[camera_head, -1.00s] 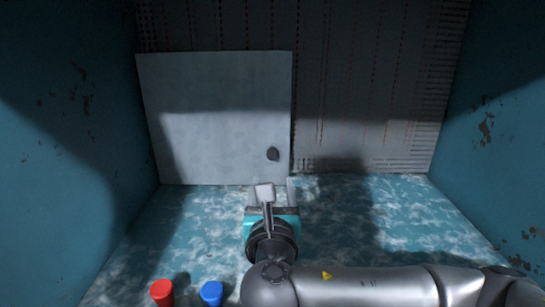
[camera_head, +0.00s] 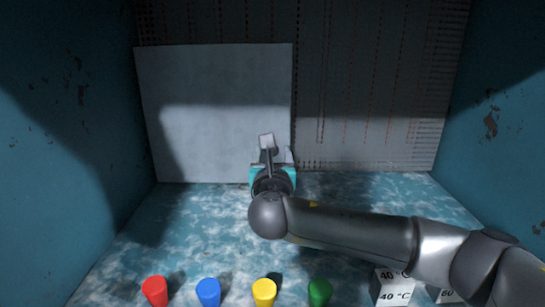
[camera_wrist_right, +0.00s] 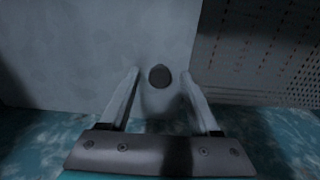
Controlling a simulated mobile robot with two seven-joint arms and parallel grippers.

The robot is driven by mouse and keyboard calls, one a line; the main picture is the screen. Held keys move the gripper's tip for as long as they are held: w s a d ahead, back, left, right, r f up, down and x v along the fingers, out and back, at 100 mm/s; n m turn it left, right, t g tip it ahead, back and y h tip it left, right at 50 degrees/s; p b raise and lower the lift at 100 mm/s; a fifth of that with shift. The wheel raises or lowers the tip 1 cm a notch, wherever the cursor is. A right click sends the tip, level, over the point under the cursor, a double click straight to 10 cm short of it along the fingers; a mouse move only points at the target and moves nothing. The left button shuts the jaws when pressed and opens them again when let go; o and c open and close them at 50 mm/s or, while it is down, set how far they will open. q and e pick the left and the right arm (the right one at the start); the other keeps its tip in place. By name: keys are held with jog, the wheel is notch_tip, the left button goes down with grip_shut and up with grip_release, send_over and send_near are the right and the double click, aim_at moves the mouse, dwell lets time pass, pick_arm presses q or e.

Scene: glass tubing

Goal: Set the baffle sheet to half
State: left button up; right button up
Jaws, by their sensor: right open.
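The baffle sheet (camera_head: 215,95) is a flat pale grey panel standing upright against the left part of the back wall. Its dark round knob (camera_wrist_right: 159,76) shows in the right wrist view; in the head view my gripper hides it. My right gripper (camera_head: 278,150) is in front of the sheet's lower right part. In the right wrist view the right gripper (camera_wrist_right: 160,85) is open, with one finger on each side of the knob. I cannot tell whether the fingers touch it. My left gripper is not in view.
The back wall (camera_head: 375,90) right of the sheet is uncovered, with rows of small holes. Red (camera_head: 155,290), blue (camera_head: 208,291), yellow (camera_head: 264,291) and green (camera_head: 319,291) pegs stand in front. White blocks marked in °C (camera_head: 392,287) stand front right. Blue walls (camera_head: 65,130) close both sides.

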grip_shut()
dwell(0.4)
dwell(0.9)
